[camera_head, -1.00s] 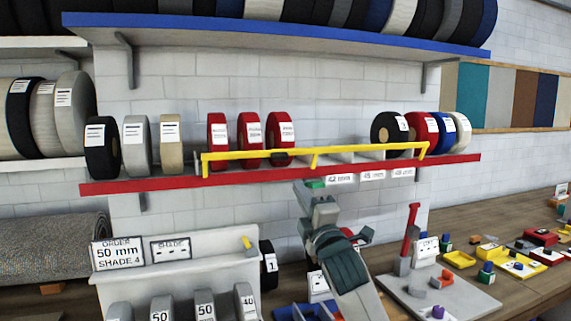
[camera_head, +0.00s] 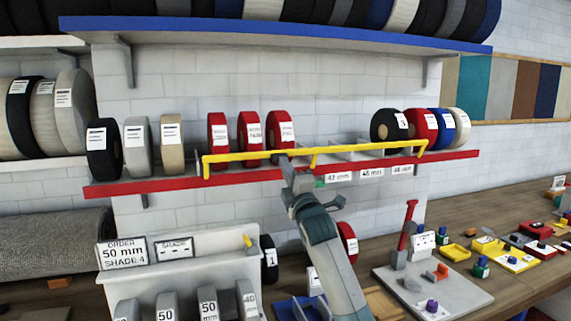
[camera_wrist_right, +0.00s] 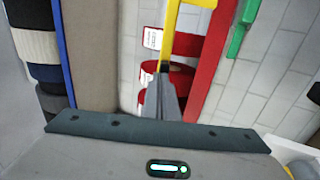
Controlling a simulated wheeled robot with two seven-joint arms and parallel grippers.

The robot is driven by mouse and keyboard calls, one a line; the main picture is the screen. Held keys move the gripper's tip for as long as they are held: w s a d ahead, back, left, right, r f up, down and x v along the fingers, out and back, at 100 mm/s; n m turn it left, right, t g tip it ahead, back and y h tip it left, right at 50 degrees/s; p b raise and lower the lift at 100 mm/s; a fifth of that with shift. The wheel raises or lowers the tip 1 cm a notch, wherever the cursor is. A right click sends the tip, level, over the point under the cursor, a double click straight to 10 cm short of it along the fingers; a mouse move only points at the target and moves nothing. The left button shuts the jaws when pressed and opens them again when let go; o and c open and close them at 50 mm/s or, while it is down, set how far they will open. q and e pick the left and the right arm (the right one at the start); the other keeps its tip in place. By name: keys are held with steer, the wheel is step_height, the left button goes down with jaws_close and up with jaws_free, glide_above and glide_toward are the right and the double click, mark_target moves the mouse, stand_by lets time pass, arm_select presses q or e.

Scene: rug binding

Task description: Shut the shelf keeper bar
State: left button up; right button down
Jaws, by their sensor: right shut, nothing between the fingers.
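The yellow keeper bar (camera_head: 313,151) runs along the front of the red-edged shelf (camera_head: 150,186), in front of red rolls, with its bent ends at both sides. In the right wrist view the bar (camera_wrist_right: 171,28) comes down from the top to the fingers. My right gripper (camera_head: 285,162) is shut and empty, its fingertips at the bar's left half, just below the red rolls. In the right wrist view the shut fingers (camera_wrist_right: 164,95) overlap the lower end of the visible bar; I cannot tell whether they touch it. My left gripper is not in view.
Red rolls (camera_head: 250,133) stand behind the bar; black, red, blue and white rolls stand by its right end. A blue-edged shelf (camera_head: 280,33) hangs above. Below are an order rack (camera_head: 185,272) and a bench with a grey board (camera_head: 460,300) and small parts.

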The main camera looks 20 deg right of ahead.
mark_target(283, 154)
stand_by(0.3)
steer(key=shift+w+r, duration=0.55)
steer(key=shift+r, duration=0.3)
steer(key=shift+w+r, duration=0.55)
steer(key=shift+r, duration=0.3)
steer(key=shift+s+r, duration=0.15)
steer(key=shift+w+f, duration=0.2)
steer(key=shift+w, duration=0.1)
steer(key=shift+s, duration=0.2)
